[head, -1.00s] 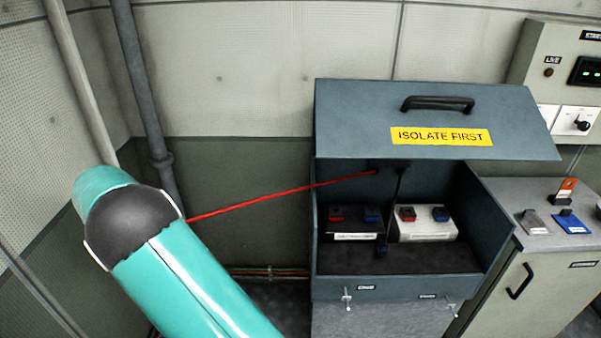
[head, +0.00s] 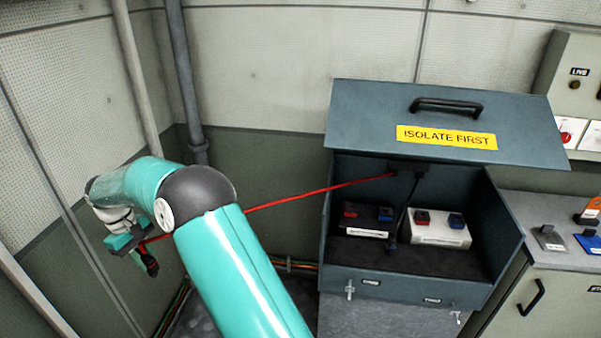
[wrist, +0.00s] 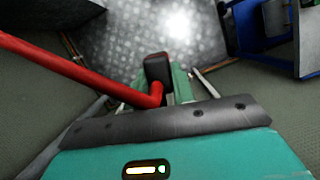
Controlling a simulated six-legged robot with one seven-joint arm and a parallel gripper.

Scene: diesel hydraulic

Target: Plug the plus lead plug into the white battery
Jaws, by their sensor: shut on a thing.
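The white battery (head: 436,235) sits at the right inside the open battery box, with a red terminal (head: 422,217) on its left and a blue terminal (head: 456,220) on its right. My gripper (head: 138,250) is far left of the box, shut on the plus lead plug (head: 150,264). The red lead (head: 310,194) runs taut from the box's back wall, passing behind my arm, to the plug. In the wrist view the dark plug (wrist: 157,70) and red lead (wrist: 60,62) show at the jaws; the fingertips are partly hidden.
A dark battery (head: 362,228) stands left of the white one, and a dark lead with a plug (head: 392,246) hangs between them. The box lid (head: 370,108) is raised. A cabinet (head: 560,285) stands right. Pipes (head: 187,80) line the left wall.

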